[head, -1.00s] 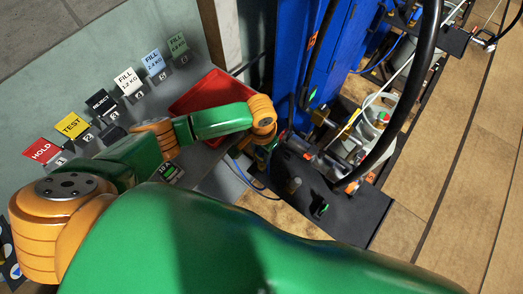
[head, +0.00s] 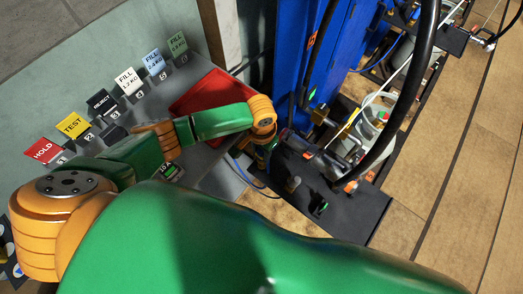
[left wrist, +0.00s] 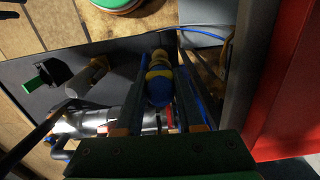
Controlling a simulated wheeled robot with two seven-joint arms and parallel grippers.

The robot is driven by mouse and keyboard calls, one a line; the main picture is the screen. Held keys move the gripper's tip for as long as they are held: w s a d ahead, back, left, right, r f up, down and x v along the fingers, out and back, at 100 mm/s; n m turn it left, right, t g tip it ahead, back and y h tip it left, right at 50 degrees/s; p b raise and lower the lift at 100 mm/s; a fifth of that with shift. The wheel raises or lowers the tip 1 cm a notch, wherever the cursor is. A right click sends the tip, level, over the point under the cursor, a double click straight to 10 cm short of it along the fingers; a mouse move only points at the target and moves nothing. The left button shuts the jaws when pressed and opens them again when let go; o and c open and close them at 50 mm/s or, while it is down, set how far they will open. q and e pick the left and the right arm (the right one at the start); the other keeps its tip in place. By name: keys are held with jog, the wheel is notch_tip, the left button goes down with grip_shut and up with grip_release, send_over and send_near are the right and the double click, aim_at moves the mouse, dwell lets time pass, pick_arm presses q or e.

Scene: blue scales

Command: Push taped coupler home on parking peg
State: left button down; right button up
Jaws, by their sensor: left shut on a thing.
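My left gripper (left wrist: 165,115) is shut on a blue and yellow-banded piece (left wrist: 159,76), which looks like the taped coupler. It sits between the two long fingers in the left wrist view. In the head view my left gripper (head: 266,148) is small and partly hidden below the orange wrist joint, at the left edge of the black plate (head: 345,215). The plate carries a short tan-grey peg (head: 292,184) and a green-tipped fitting (head: 321,207). Which is the parking peg, and whether the coupler touches one, I cannot tell. My right gripper is not in view.
A silver cylinder (left wrist: 95,122) lies close beside the fingers. A blue column (head: 298,60) and a thick black hose (head: 415,90) stand behind the plate. A red tray (head: 205,92) and a row of labelled tags (head: 102,103) are on the left.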

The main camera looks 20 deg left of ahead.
aim_at(261, 151)
pick_arm(q)
jog(key=shift+f+b, duration=1.25)
jog(key=shift+f, duration=0.8)
jog(key=shift+c, duration=2.2)
grip_release()
jog(key=shift+r, duration=0.1)
notch_tip(261, 151, up, 7)
jog(key=shift+r+p, duration=0.1)
jog(key=shift+p, duration=0.35)
